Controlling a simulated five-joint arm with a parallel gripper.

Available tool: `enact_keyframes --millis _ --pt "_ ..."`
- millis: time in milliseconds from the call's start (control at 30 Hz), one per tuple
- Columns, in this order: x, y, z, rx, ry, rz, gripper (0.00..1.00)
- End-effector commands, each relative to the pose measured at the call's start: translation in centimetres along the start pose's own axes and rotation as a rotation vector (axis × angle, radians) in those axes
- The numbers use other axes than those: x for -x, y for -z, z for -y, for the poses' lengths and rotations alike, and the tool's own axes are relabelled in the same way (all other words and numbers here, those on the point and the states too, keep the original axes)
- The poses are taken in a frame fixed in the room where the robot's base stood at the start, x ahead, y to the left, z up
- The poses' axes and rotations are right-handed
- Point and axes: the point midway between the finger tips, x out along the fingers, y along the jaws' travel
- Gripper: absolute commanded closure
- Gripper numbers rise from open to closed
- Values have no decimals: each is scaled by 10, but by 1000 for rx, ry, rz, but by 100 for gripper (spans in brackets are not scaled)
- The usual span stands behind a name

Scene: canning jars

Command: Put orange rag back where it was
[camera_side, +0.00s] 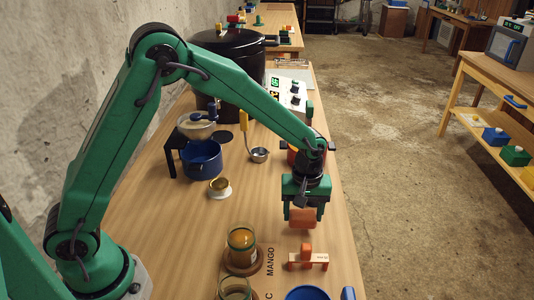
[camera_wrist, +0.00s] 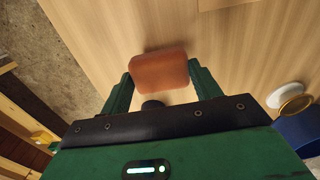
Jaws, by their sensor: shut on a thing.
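The orange rag (camera_side: 302,217), a folded block-like bundle, is between the jaws of my gripper (camera_side: 304,208) in the side view. My gripper is shut on it and holds it over the right part of the wooden table, seemingly above the surface. In the wrist view the rag (camera_wrist: 160,71) sits between the two green fingers of my gripper (camera_wrist: 160,80). A small orange and pale stand (camera_side: 307,259) is on the table in front of the rag in the side view.
An orange-filled jar (camera_side: 242,246) stands on a round coaster left of the stand, near the MANGO lettering. A blue pot (camera_side: 202,159), a ladle (camera_side: 259,154) and a large black canner (camera_side: 232,60) are farther back. The table's right edge is close to my gripper.

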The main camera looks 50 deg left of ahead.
Motion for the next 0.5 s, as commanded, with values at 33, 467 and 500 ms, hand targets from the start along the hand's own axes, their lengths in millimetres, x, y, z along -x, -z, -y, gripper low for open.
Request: enact_keyframes --millis 33,467,500 --pt "-7 0 0 0 3 1 59" --pt "-26 0 0 0 0 0 59" --pt "-26 0 0 0 0 0 59"
